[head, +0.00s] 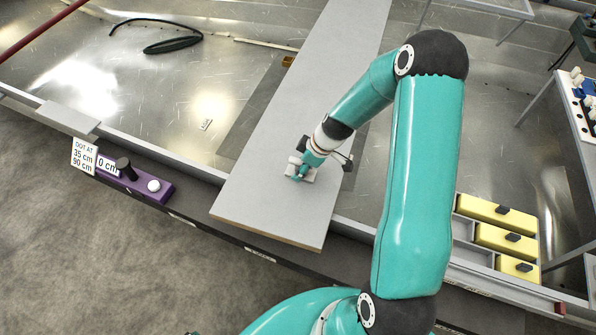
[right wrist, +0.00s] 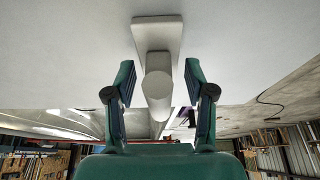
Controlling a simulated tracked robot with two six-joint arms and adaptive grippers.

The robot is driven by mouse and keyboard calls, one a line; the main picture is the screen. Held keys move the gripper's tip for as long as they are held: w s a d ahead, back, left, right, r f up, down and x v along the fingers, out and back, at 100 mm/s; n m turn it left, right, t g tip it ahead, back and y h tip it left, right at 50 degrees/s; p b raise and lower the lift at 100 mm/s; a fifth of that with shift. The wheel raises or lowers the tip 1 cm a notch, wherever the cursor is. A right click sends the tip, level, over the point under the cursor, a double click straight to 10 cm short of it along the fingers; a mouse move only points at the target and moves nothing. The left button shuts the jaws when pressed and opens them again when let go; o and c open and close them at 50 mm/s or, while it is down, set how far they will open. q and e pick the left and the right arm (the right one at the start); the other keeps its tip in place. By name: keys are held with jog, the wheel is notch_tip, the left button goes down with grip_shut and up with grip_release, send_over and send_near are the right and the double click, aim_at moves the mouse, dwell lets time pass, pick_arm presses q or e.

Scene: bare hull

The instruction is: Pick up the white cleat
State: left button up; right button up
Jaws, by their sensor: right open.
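The white cleat (right wrist: 158,88) is a pale block with a rounded end, standing out from a flat rectangular base (right wrist: 157,33) on a light grey board. My right gripper (right wrist: 159,76) is open, with one teal finger on each side of the cleat and a visible gap on both sides. In the head view the right gripper (head: 302,173) is low over the board, and the cleat (head: 310,176) is largely hidden under it. My left gripper is not seen.
The long grey board (head: 270,205) lies across a shiny metal hull floor (head: 190,100). A purple block (head: 155,187) with a white knob lies at the left. Yellow drawers (head: 503,238) stand at the right. A black cable loop (head: 172,44) lies at the back left. The board around the cleat looks clear.

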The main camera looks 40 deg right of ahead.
grip_shut()
dwell(0.3)
